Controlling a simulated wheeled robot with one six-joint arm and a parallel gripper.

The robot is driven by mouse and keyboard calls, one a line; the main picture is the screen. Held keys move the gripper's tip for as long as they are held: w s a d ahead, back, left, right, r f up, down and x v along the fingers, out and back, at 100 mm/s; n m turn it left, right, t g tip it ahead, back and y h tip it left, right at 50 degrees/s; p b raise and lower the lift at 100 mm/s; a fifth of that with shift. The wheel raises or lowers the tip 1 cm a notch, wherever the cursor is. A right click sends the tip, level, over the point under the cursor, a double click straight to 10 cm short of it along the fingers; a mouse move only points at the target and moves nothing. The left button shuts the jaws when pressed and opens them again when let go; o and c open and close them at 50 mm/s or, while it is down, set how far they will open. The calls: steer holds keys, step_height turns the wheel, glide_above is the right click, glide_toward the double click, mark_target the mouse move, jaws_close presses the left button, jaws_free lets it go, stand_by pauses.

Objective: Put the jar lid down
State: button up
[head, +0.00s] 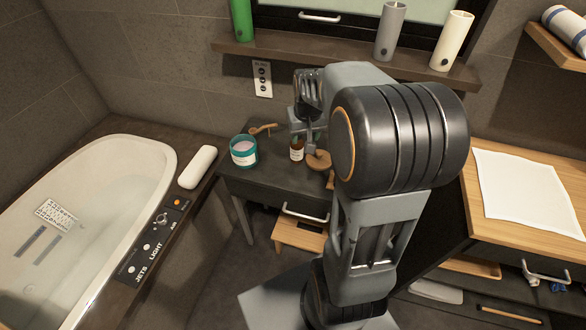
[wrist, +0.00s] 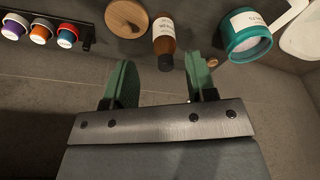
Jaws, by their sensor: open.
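The jar lid appears as a round wooden disc (head: 319,160), lying on the dark side table to the right of a small amber bottle (head: 297,152). The lid (wrist: 127,18) shows whole at the top of the wrist view, beside the bottle (wrist: 163,40). The open teal jar (head: 243,153) with pale contents stands left of the bottle; it also shows in the wrist view (wrist: 247,38). My gripper (head: 305,135) is over the table. In the wrist view my gripper (wrist: 160,82) has its two green fingers wide apart, with nothing held between them and the lid apart from them.
The dark side table (head: 258,183) has a small wooden utensil (head: 263,129) behind the jar. A bathtub (head: 110,210) is at the left, with a white roll (head: 198,167) on its ledge. A wooden counter with a white cloth (head: 520,190) is at the right. A shelf (head: 340,62) runs above.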

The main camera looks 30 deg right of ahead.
steer(key=s+a+r+n+t, duration=0.1)
steer(key=s+a+r+n, duration=0.1)
steer(key=s+a, duration=1)
steer(key=shift+s+a+n+y, duration=0.2)
steer(key=shift+s+n+y, duration=0.2)
steer(key=shift+s, duration=0.4)
step_height(320, 180, up, 4)
steer(key=p, duration=0.3)
steer(key=shift+r+p, duration=0.25)
steer(key=shift+p, duration=0.15)
